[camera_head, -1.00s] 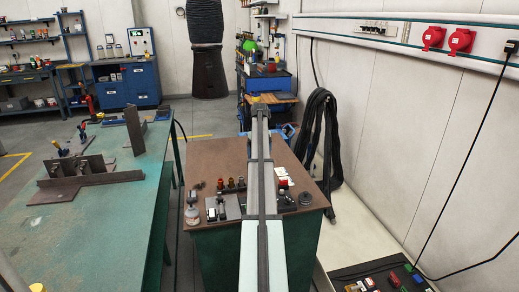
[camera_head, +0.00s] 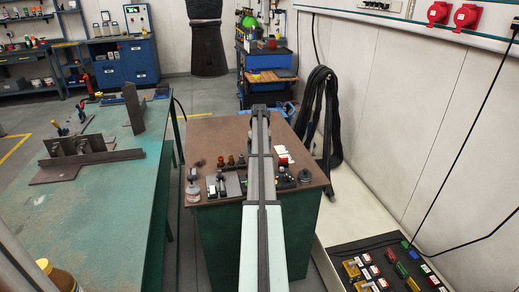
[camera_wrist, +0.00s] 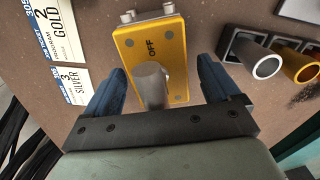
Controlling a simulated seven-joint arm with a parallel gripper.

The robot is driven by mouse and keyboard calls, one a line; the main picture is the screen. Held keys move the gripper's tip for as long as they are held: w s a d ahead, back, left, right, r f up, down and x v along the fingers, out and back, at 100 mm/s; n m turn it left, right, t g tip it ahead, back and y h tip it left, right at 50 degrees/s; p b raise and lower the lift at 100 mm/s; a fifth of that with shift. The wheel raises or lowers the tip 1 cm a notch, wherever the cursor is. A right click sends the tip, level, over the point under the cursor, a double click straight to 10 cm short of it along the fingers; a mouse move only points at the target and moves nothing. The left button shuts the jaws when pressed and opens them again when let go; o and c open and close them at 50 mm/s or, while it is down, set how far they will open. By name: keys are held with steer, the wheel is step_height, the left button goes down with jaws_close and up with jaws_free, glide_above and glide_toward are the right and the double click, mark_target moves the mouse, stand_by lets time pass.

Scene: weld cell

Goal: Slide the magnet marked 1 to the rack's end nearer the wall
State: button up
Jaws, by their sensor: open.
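In the wrist view, a yellow magnet (camera_wrist: 178,58) marked OFF, with a grey cylindrical knob (camera_wrist: 151,86), lies on the brown table top. I see no number 1 on it. My gripper (camera_wrist: 160,66) is open, with one blue finger on each side of the magnet; both fingers look apart from it, and it holds nothing. In the head view my own arm covers the middle of the brown table (camera_head: 224,134) and hides the magnet and gripper. I cannot make out for sure which thing is the rack.
Cards marked 2 Gold and 3 Silver (camera_wrist: 65,88) lie left of the magnet. Metal-rimmed sockets (camera_wrist: 267,67) stand right of it. A dark tray (camera_head: 345,252) with several coloured pieces sits lower right, near the wall (camera_head: 420,110). A green bench (camera_head: 95,220) stands left.

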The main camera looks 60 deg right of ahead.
jaws_close()
stand_by(0.8)
